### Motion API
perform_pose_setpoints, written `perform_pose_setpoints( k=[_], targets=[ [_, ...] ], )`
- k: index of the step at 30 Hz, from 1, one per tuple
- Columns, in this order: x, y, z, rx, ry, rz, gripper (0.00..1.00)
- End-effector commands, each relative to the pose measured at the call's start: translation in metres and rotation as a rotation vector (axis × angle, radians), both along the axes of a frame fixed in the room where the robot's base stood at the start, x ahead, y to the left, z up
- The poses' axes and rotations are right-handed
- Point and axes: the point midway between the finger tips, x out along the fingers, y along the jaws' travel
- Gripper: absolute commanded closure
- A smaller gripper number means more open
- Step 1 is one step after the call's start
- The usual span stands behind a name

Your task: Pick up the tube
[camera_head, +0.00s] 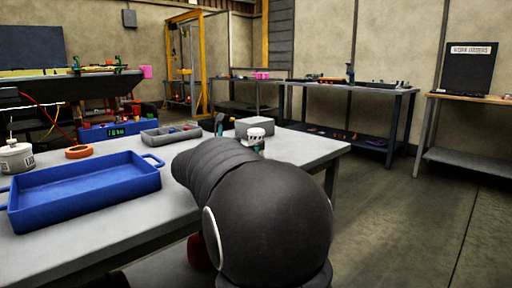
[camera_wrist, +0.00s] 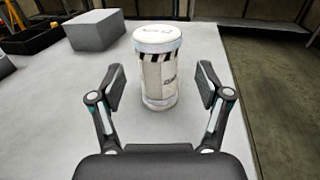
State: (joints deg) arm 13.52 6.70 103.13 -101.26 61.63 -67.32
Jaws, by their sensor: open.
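The tube is a white cylinder (camera_wrist: 158,75) with a round white lid and a black-and-white striped band. It stands upright on the grey table (camera_wrist: 205,50). In the wrist view my gripper (camera_wrist: 160,86) is open, with one finger on each side of the tube and gaps between them and it. In the head view the white top of the tube (camera_head: 256,133) shows just beyond my dark arm, which hides its lower part. My gripper is mostly hidden there.
A grey block (camera_wrist: 95,31) stands left of the tube. A blue tray (camera_head: 85,190), an orange ring (camera_head: 79,152) and a grey parts bin (camera_head: 171,134) are on the table's left. The table's right edge is near the tube, with open floor beyond.

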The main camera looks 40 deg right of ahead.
Motion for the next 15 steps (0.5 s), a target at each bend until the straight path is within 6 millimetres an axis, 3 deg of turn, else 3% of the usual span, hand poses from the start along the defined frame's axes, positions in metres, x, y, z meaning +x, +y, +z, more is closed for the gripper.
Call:
perform_pose_setpoints(
  k=[9,15],
  targets=[
    [0.014,-0.038,-0.003,0.0,0.0,-0.003,0.23],
    [0.017,-0.046,-0.003,0.001,0.0,0.0,0.23]
  ],
)
